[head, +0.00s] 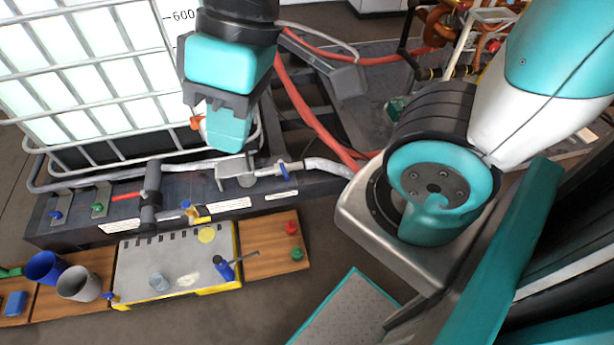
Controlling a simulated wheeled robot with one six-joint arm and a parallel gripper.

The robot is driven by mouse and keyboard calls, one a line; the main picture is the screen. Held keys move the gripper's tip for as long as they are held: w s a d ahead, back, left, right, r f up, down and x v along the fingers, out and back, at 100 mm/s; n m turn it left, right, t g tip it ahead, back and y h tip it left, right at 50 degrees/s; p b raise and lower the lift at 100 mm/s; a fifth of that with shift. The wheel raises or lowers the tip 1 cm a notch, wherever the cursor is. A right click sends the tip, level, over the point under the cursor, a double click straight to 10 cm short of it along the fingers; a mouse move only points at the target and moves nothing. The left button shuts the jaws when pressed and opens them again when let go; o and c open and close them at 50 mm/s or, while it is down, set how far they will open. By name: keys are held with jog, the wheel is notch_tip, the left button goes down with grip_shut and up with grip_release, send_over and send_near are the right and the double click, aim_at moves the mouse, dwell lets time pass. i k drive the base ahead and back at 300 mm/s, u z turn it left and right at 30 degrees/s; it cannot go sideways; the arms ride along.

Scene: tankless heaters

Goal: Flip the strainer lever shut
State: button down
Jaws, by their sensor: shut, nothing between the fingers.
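My gripper (228,132) is at the upper middle of the head view, pointing down over the pipe run in front of the white caged tank. It looks shut and holds nothing. Below it is a grey metal fitting (236,171) on the pipe. A small blue lever (283,168) stands on the pipe to its right. To the left, a red lever (126,197) sticks out beside a dark upright fitting (151,188). A yellow lever (201,220) sits lower, by a blue-topped valve (187,206). I cannot tell which is the strainer lever. No contact with the gripper is visible.
The caged tank (90,70) stands behind the pipes. A red hose (310,110) runs down to the right. A wooden bench with a grey, yellow-edged tray (135,270), cups (78,284) and a blue bottle (224,268) lies in front. Dark floor (270,310) is clear.

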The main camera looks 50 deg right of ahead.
aim_at(281, 164)
jog(key=k, duration=0.15)
jog(key=z, duration=1.6)
jog(key=i, duration=0.2)
jog(key=u, duration=0.8)
jog(key=i, duration=0.5)
jog(key=u, duration=0.05)
